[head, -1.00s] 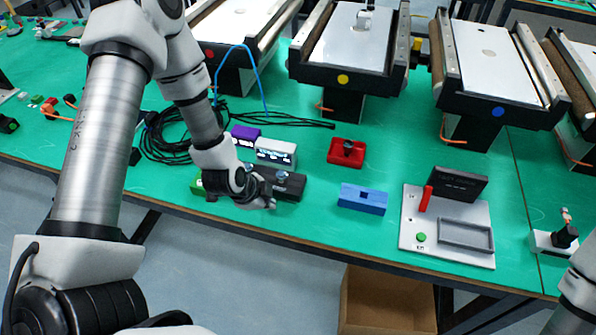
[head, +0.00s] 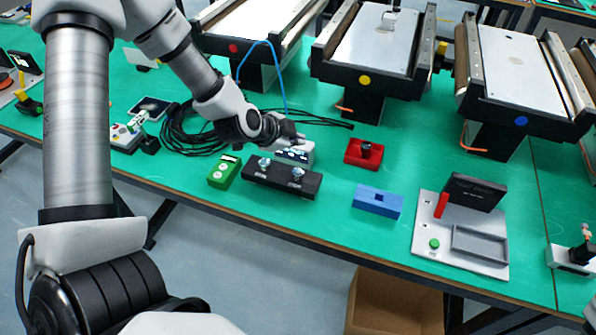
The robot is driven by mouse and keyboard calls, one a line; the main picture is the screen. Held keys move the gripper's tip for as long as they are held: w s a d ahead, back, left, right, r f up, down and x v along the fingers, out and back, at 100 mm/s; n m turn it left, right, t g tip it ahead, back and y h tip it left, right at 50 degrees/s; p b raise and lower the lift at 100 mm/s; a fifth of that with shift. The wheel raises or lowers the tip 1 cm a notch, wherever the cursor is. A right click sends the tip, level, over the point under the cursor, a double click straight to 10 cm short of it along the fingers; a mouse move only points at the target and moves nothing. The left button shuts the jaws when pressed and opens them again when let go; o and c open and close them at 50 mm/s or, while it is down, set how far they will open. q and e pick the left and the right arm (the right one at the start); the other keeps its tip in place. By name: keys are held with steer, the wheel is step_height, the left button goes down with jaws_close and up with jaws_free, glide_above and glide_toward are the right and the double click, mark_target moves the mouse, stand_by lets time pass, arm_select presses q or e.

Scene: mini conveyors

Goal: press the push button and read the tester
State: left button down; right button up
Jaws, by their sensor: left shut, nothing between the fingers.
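The grey plate (head: 425,208) stands at the right of the table and carries a green push button (head: 434,244), a red lever (head: 441,205), an empty grey tray (head: 480,243) and a black box (head: 474,192). I cannot read anything on the black box. A white box (head: 307,153) with a small lit display lies left of the middle; its text is too small to read. My left gripper (head: 298,138) is shut and empty, just over or behind the white box and partly covering it. I cannot tell whether it touches. My right gripper is out of view.
A black block with two metal knobs (head: 281,181), a green box (head: 225,171), a blue block (head: 377,201) and a red block (head: 363,152) lie nearby. Black cables (head: 185,140) coil at the left. Conveyors (head: 367,75) line the back. Green table is clear between the blocks.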

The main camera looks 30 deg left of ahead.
mark_target(297, 172)
arm_select(q)
step_height(297, 172, down, 7)
steer(key=b, duration=0.6)
steer(key=shift+f, duration=0.2)
steer(key=shift+f+b, duration=0.35)
steer(key=shift+b, duration=0.1)
steer(key=shift+f, duration=0.15)
stand_by(0.4)
steer(key=shift+f, duration=0.25)
steer(key=shift+f, duration=0.4)
stand_by(0.5)
steer(key=shift+r, duration=0.1)
steer(key=shift+r+p, duration=0.75)
